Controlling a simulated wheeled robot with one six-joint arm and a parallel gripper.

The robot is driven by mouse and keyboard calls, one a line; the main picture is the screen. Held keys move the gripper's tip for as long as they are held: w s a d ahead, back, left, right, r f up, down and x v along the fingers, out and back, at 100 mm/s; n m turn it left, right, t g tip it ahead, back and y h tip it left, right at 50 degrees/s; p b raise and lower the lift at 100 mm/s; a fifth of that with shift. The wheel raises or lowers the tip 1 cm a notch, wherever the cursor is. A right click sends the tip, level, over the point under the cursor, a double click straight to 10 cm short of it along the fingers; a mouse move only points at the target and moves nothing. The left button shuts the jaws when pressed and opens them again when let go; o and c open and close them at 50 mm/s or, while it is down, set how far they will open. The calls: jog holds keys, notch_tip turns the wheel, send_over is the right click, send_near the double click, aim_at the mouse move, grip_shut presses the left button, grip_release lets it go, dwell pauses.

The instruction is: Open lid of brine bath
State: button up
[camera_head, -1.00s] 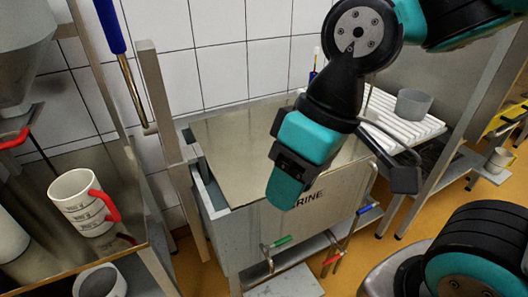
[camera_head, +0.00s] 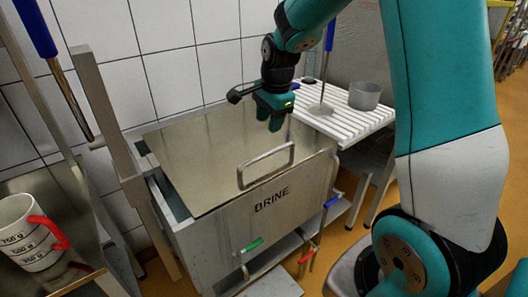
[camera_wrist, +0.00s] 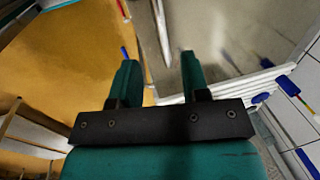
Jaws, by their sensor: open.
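The brine bath (camera_head: 285,205) is a grey metal tank marked BRINE. Its flat metal lid (camera_head: 195,160) lies across the top, with a narrow strip of the tank uncovered along the left side. A bar handle (camera_head: 266,167) stands at the lid's front edge. My gripper (camera_head: 270,118) is open and empty, above the right part of the lid and behind the handle in the head view. In the wrist view my gripper (camera_wrist: 158,68) has its two fingers apart; the lid (camera_wrist: 225,35) and the handle bar (camera_wrist: 160,30) show beyond them, not between the fingers' grasp.
A white slatted rack (camera_head: 340,122) with a grey mould (camera_head: 365,94) stands right of the bath. Green (camera_head: 253,245) and blue (camera_head: 332,200) valve levers stick out at the front. A metal post (camera_head: 110,115) stands at the left, near a mug (camera_head: 30,235) on a table.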

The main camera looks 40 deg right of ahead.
aim_at(263, 154)
jog(key=f, duration=0.3)
jog(key=w+f, duration=0.1)
jog(key=f, duration=0.3)
jog(key=w+f, duration=0.1)
jog(key=f, duration=0.3)
jog(key=shift+w+a+f, duration=0.1)
jog(key=shift+f, duration=0.1)
grip_shut()
